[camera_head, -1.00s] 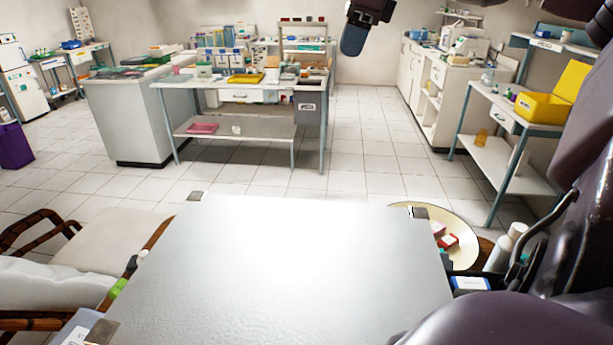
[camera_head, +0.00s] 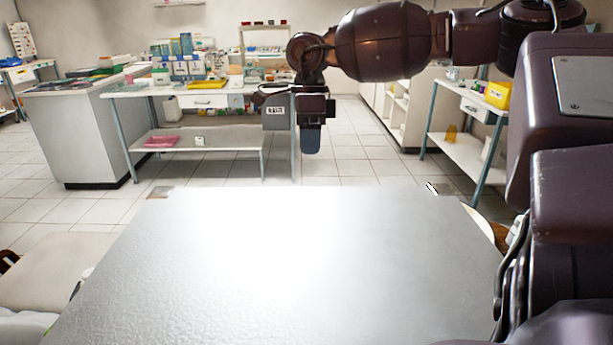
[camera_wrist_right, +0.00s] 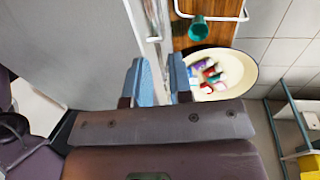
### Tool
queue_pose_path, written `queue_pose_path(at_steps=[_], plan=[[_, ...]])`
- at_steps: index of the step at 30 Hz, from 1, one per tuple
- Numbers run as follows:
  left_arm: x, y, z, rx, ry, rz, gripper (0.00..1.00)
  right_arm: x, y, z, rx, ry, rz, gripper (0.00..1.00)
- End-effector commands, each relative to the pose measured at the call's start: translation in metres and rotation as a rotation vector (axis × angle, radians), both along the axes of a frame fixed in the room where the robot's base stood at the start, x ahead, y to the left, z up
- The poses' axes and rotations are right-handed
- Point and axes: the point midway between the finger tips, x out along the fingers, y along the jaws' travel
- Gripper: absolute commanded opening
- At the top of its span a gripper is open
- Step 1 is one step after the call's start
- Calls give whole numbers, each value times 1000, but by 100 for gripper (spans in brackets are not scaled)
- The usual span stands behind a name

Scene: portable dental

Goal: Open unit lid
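The unit lid (camera_head: 290,280) is a broad, flat, light grey panel filling the lower middle of the head view. It looks closed, with small metal fittings at its far corners. My right gripper (camera_head: 311,140) hangs pointing down beyond the lid's far edge in the head view. In the right wrist view, its two blue fingers (camera_wrist_right: 160,82) stand apart with a narrow gap. A grey metal panel (camera_wrist_right: 70,50) with a bright edge lies beside and beyond the fingers; whether the edge is between them I cannot tell. My left gripper is in neither view.
In the right wrist view, a round cream tray (camera_wrist_right: 244,75) with small coloured items lies beyond the fingers, near a green cup (camera_wrist_right: 198,28) on a wooden surface. A workbench (camera_head: 200,92) stands farther back. Tiled floor separates it from the unit.

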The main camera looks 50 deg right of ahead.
Motion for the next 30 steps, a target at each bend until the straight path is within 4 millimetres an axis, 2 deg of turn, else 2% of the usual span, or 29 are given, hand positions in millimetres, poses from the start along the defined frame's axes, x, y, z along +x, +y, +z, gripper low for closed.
queue_pose_path(at_steps=[1,6,15,28,30], plan=[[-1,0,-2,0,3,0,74,-2,1,-11,2,7,1,21],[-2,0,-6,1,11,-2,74,-5,5,-42,2,9,0,21],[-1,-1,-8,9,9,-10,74,-9,10,-79,0,6,0,21],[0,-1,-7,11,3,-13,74,-10,12,-86,0,2,-1,21],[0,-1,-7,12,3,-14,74,-10,12,-86,0,2,-1,11]])
